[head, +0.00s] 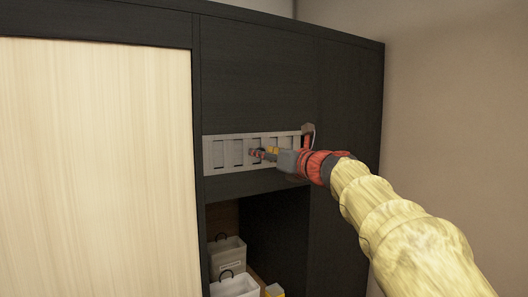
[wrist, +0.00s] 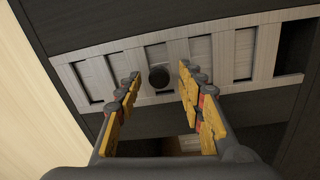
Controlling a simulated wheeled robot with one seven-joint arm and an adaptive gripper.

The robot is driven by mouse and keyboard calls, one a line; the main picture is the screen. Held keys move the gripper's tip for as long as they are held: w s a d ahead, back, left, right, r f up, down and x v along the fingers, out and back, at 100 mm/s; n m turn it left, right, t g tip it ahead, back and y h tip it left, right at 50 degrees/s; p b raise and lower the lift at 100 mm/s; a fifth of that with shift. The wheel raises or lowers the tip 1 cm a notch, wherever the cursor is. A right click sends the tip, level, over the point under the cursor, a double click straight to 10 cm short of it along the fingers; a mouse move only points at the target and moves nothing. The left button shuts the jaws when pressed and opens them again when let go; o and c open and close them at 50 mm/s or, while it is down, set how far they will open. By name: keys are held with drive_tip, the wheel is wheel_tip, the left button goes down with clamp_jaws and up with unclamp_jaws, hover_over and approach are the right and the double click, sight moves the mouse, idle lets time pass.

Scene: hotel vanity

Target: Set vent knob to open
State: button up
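The vent knob (wrist: 159,77) is a small round dark knob on a light grey slotted vent panel (wrist: 98,62). In the wrist view it sits near the middle of the panel, between my fingertips. My gripper (wrist: 159,72) is open, with one yellow-padded finger on each side of the knob and a gap on both sides. In the head view my gripper (head: 262,153) is at the front of the vent panel (head: 208,157) and hides the knob.
The panel is set in a dark cabinet (head: 255,75). A pale wood door (head: 95,160) is at the left. An open compartment below holds white boxes (head: 229,252) and a yellow item (head: 274,290). A plain wall (head: 455,100) is at the right.

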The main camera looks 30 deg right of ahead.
drive_tip(key=shift+w, duration=0.2)
drive_tip(key=shift+c, duration=0.7)
clamp_jaws()
